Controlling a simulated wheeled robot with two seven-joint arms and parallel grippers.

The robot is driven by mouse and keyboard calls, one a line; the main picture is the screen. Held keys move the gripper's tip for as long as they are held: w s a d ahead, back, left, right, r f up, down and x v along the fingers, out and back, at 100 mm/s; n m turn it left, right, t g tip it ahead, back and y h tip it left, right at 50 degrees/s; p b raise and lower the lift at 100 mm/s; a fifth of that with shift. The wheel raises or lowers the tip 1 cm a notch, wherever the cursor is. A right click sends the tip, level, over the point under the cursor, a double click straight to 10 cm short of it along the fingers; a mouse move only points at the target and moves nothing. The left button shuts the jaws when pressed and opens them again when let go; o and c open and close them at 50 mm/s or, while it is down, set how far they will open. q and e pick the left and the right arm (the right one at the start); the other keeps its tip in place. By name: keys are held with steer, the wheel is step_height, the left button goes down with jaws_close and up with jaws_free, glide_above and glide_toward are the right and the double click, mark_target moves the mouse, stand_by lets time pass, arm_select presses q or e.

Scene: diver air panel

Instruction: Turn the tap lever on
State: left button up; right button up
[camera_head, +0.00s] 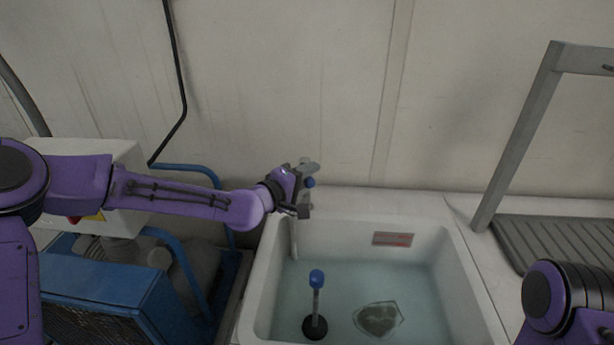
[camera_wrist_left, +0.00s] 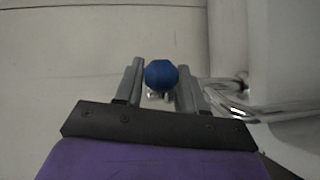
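The tap (camera_head: 309,166) stands at the back left corner of the white sink (camera_head: 465,270). A blue ball knob (camera_head: 310,182), apparently the end of its lever, shows beside my left gripper (camera_head: 304,196). In the left wrist view the blue knob (camera_wrist_left: 161,74) sits between the two grey fingers of the gripper (camera_wrist_left: 161,82). The fingers flank it closely; whether they press on it cannot be told. Chromed metal parts (camera_wrist_left: 230,100) show right of the fingers. Most of the lever is hidden. My right gripper is out of view; only part of that arm shows at bottom right.
A red label (camera_head: 393,239) is on the back basin wall. A blue-framed machine (camera_head: 110,290) stands left. A grey ribbed drainboard (camera_head: 560,245) lies right.

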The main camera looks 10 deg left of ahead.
arm_select(q)
steer(key=shift+s+a+r, duration=0.1)
steer(key=shift+s+a, duration=0.05)
steer(key=shift+a, duration=0.05)
steer(key=b+v, duration=0.1)
steer(key=v, duration=0.9)
